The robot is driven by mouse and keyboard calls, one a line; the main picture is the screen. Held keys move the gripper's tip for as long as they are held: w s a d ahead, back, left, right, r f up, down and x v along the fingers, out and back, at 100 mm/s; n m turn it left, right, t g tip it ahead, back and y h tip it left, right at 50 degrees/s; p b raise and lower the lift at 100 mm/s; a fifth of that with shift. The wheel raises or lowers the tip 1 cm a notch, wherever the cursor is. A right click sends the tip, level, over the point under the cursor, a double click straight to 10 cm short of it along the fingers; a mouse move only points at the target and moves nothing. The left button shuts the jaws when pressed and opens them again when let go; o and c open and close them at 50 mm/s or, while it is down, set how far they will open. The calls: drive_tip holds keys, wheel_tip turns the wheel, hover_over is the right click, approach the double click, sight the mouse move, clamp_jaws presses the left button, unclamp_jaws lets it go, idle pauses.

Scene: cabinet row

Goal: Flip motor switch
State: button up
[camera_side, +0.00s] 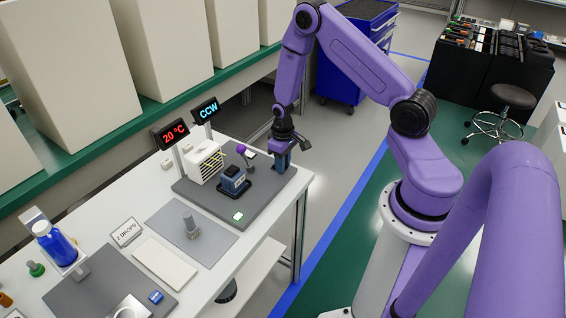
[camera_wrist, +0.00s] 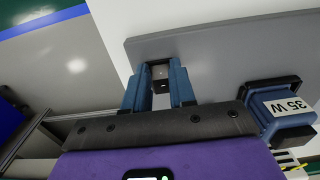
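My gripper (camera_side: 281,163) points down at the back right end of the dark grey board (camera_side: 198,191) on the white bench. In the wrist view its two blue fingers (camera_wrist: 160,76) stand apart, one on each side of a small dark box with a grey face (camera_wrist: 160,72). This may be the motor switch; its label and position cannot be read. The box nearly fills the finger gap, and I cannot tell whether the fingers touch it. In the side view the fingers hide it. A display (camera_side: 207,110) behind the board reads "CCW".
A blue block (camera_side: 234,182), marked "35 W" in the wrist view (camera_wrist: 282,106), stands left of my gripper. A purple knob (camera_side: 241,148) is close by. A white vented box (camera_side: 206,160) and a red "20 °C" display (camera_side: 173,134) stand further left. The bench's right edge is near.

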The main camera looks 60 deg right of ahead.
clamp_jaws()
drive_tip(key=shift+w, duration=0.1)
drive_tip(key=shift+w+r+g, duration=0.1)
drive_tip(key=shift+w+g, duration=0.05)
drive_tip(key=shift+g, duration=0.6)
drive_tip(key=shift+w+g, duration=0.15)
drive_tip(key=shift+g, duration=0.6)
drive_tip(key=o, duration=0.7)
unclamp_jaws()
drive_tip(key=shift+r, duration=0.15)
